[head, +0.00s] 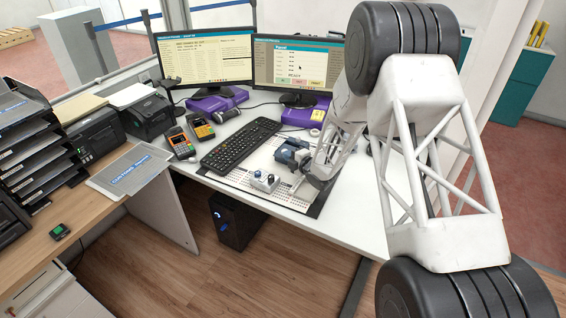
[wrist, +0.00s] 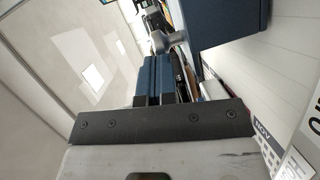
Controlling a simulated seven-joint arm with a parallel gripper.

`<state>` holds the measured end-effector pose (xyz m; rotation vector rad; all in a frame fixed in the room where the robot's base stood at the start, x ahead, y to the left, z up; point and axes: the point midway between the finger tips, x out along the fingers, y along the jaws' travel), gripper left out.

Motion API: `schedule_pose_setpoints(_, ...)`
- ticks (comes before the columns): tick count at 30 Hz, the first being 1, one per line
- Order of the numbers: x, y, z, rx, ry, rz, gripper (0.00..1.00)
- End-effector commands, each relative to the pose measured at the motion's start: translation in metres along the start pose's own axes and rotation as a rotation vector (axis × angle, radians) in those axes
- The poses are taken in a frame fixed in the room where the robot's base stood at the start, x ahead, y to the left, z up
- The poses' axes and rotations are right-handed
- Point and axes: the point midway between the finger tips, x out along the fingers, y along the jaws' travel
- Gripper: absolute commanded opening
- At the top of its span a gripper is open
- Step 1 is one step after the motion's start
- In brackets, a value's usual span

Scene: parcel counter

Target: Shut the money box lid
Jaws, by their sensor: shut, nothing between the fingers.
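In the wrist view a blue box body (wrist: 228,20) fills the top right. My gripper (head: 299,187) is low over the mat, just in front of the money box, shut and empty. Whether it touches the box is unclear. The lid's angle is too small to tell in the head view.
Two monitors (head: 208,58) stand at the back. Card terminals (head: 180,143) are at the left. The desk's right front part (head: 350,222) is clear.

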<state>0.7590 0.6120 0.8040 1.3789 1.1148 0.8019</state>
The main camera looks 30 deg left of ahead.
Motion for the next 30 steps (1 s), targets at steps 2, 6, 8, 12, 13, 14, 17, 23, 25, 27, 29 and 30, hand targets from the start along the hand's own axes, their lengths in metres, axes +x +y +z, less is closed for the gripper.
schedule_pose_setpoints(2, 0.004, 0.003, 0.013, -0.002, -0.001, 0.002, 0.00)
schedule_pose_setpoints(6, 0.007, 0.004, 0.024, 0.000, 0.000, 0.001, 0.00)
schedule_pose_setpoints(8, 0.008, 0.004, 0.025, 0.000, 0.000, 0.001, 0.00)
schedule_pose_setpoints(12, 0.008, 0.005, 0.024, 0.000, 0.000, 0.001, 0.00)
schedule_pose_setpoints(13, 0.008, 0.005, 0.024, 0.000, 0.000, 0.001, 0.00)
schedule_pose_setpoints(14, 0.008, 0.005, 0.024, 0.000, 0.000, 0.000, 0.00)
schedule_pose_setpoints(17, 0.007, 0.005, 0.024, 0.000, 0.000, 0.000, 0.00)
schedule_pose_setpoints(23, 0.005, 0.005, 0.022, 0.000, 0.000, 0.000, 0.00)
schedule_pose_setpoints(25, 0.003, 0.004, 0.020, 0.000, 0.000, 0.000, 0.00)
schedule_pose_setpoints(27, 0.001, 0.004, 0.017, 0.000, 0.000, 0.000, 0.00)
schedule_pose_setpoints(29, -0.002, 0.004, 0.014, -0.001, 0.000, 0.000, 0.00)
schedule_pose_setpoints(30, -0.004, 0.005, 0.012, -0.001, 0.000, 0.000, 0.00)
